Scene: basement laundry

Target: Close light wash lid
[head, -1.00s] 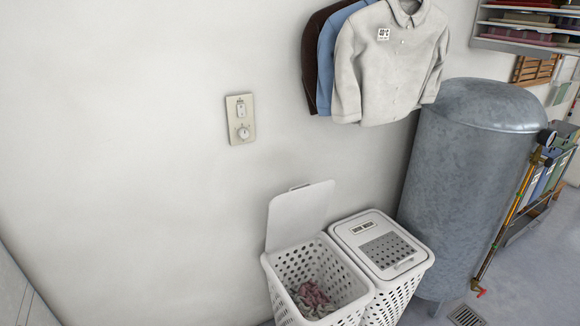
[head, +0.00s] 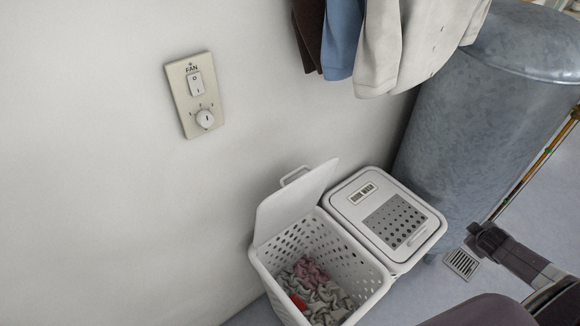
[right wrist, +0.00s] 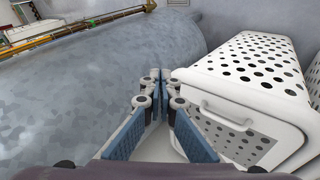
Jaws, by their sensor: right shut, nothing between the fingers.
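Two white laundry hampers stand side by side against the wall in the head view. The left hamper (head: 322,252) is open, with grey and pink laundry (head: 315,283) and a small red item inside. Its raised lid (head: 297,200) tilts up and back by the wall, handle at the top. The right hamper's lid (head: 388,218) is closed, with a label too small to read and a perforated panel. My right gripper (head: 478,236) is right of the closed hamper, apart from it. In the right wrist view its fingers (right wrist: 161,84) are shut and empty, beside the perforated white hamper (right wrist: 245,68).
A grey metal tank (head: 455,120) stands right of the hampers. Shirts (head: 395,45) hang above. A fan switch plate (head: 193,93) is on the otherwise bare left wall.

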